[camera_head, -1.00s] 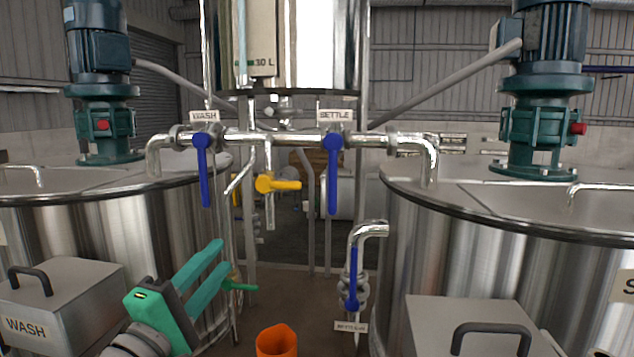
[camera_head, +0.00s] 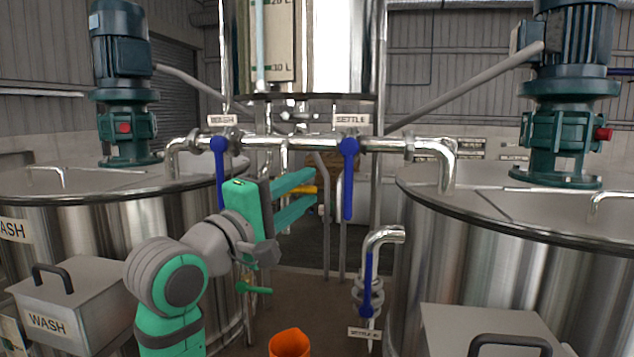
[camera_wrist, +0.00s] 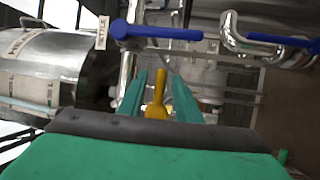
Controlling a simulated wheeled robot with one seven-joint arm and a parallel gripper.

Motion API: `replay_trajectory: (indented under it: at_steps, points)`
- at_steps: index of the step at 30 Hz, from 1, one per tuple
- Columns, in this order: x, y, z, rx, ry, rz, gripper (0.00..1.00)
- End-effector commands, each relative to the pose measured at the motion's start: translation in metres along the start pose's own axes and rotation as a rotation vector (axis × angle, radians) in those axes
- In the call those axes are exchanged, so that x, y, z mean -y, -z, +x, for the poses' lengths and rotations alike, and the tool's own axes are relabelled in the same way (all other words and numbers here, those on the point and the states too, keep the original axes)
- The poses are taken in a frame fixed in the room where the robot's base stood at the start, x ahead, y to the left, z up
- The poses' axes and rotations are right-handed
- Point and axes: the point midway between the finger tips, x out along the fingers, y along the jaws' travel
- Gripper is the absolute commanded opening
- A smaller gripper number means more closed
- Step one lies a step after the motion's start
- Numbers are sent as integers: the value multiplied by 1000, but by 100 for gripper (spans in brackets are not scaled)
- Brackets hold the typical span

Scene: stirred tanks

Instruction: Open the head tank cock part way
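The head tank (camera_head: 345,45) is the clear and steel vessel at the top middle of the head view, with a level scale. Below it is a pipe with a yellow-handled cock (camera_head: 306,190), partly hidden by my gripper (camera_head: 314,187). My gripper is open, its two green fingers pointing right in the head view. In the wrist view the yellow handle (camera_wrist: 156,98) shows between the two fingers of my gripper (camera_wrist: 159,76), with a visible gap on each side. I cannot tell whether the handle lies as deep as the fingertips.
Blue-handled valves marked WASH (camera_head: 220,165) and SETTLE (camera_head: 348,180) hang from the cross pipe (camera_head: 290,142), close to my gripper. A lower blue valve (camera_head: 368,285) stands at right. A green handle (camera_head: 250,288) and an orange container (camera_head: 289,343) are below. Steel tanks flank both sides.

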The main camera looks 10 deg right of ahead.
Motion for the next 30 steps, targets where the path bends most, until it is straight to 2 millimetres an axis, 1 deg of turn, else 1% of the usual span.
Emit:
replay_trajectory:
  at_steps: [1,3,9,13,20,21,23,24,25,30]
  points:
    - [0,-1,10,2,1,-1,31]
    - [0,-1,20,2,2,0,31]
    - [0,0,40,0,0,1,31]
    - [0,0,45,0,0,1,31]
    - [0,0,46,0,0,1,31]
    - [0,0,46,0,0,1,29]
    - [0,0,46,0,0,1,14]
    - [0,0,46,0,0,1,5]
    - [0,0,46,0,0,1,0]
    - [0,0,45,1,1,5,0]
